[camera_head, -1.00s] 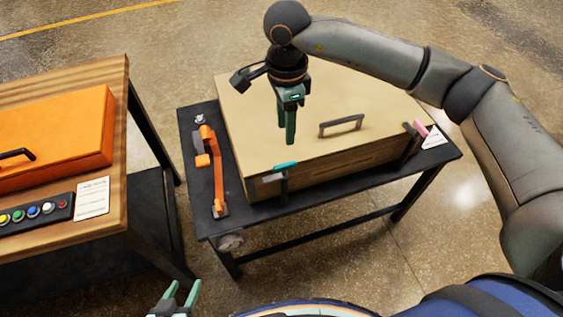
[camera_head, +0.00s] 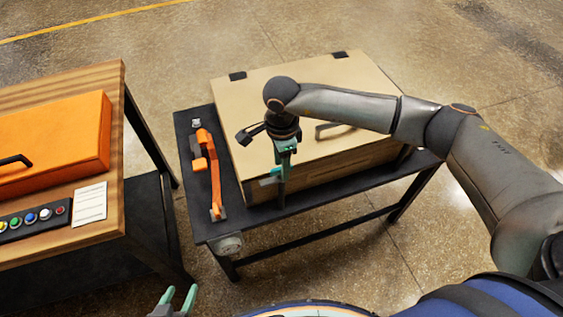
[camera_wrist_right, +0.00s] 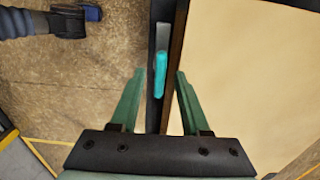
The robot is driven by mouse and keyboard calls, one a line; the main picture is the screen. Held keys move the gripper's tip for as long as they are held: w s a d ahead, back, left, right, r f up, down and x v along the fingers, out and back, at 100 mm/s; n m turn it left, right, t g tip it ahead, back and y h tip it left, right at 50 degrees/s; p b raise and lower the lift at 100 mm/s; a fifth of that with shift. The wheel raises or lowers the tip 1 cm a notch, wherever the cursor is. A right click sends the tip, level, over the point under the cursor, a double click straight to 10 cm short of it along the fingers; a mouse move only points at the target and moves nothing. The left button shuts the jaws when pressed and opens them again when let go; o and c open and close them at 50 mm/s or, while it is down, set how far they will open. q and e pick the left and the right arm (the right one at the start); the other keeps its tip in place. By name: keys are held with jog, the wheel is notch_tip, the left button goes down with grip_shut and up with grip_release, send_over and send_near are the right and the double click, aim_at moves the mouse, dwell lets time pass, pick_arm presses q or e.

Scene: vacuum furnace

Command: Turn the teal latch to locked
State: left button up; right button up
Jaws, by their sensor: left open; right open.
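In the head view the teal latch (camera_head: 268,181) is partly hidden by my right gripper (camera_head: 281,180). In the right wrist view my right gripper (camera_wrist_right: 158,75) is open, with one green finger on each side of the latch; I see no contact. How far the fingertips are above it I cannot tell. My left gripper (camera_head: 178,298) is open and empty at the bottom edge of the head view.
The box stands on a black table (camera_head: 330,201), with a dark handle (camera_head: 328,129) on its lid. A wooden table (camera_head: 117,150) at left bears an orange case (camera_head: 60,135) and a button panel (camera_head: 32,222).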

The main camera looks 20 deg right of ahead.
jog(key=shift+c, duration=0.2)
pick_arm(q)
jog(key=shift+d, duration=0.1)
pick_arm(e)
grip_shut()
